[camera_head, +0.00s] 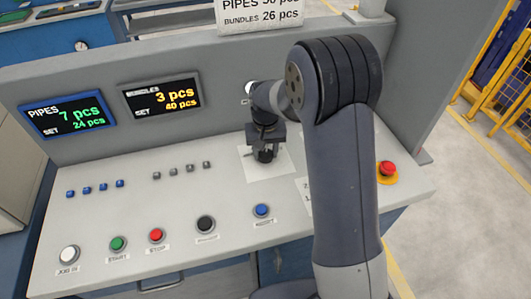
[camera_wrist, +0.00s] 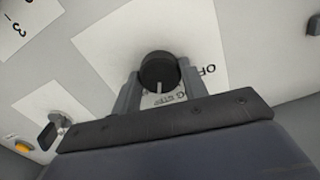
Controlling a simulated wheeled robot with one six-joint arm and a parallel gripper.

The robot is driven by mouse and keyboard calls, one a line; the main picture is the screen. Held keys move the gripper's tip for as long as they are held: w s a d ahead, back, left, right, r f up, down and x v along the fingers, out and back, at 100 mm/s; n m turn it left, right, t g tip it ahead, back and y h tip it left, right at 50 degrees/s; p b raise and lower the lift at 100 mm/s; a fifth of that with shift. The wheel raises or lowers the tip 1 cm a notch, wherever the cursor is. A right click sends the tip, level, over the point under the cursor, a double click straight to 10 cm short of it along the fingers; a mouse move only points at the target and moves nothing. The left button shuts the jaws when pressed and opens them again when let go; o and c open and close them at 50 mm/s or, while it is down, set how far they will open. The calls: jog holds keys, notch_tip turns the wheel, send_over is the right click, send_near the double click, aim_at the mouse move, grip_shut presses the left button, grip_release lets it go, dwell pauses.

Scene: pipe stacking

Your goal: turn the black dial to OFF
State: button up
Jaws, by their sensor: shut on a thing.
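The black dial (camera_wrist: 158,70) is a round knob with a white pointer line, on a white label plate (camera_wrist: 108,42). In the wrist view its line points down toward my gripper's palm. Letters "OF" show right of the dial, partly cut off by a finger; more lettering below is hard to read. My gripper (camera_wrist: 157,82) is shut on the dial, one finger on each side. In the head view my gripper (camera_head: 265,138) points down on the white plate (camera_head: 285,164), and the dial (camera_head: 265,156) shows just under it, mostly hidden.
A red emergency button (camera_head: 387,168) on a yellow base is right of my arm. Push buttons, including a blue one (camera_head: 262,210) and a black one (camera_head: 206,223), line the console's front. Two displays (camera_head: 66,116) stand at the back left. A key switch (camera_wrist: 50,135) is in the wrist view's lower left.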

jog(key=n+b, duration=0.1)
jog(key=n, duration=0.3)
jog(key=shift+n, duration=0.3)
jog(key=n+b, duration=0.1)
jog(key=n, duration=0.3)
jog(key=shift+n, duration=0.3)
jog(key=n, duration=0.4)
jog(key=shift+n, duration=0.3)
jog(key=shift+n+b, duration=0.35)
jog(key=shift+n, duration=1.55)
jog(key=o, duration=1)
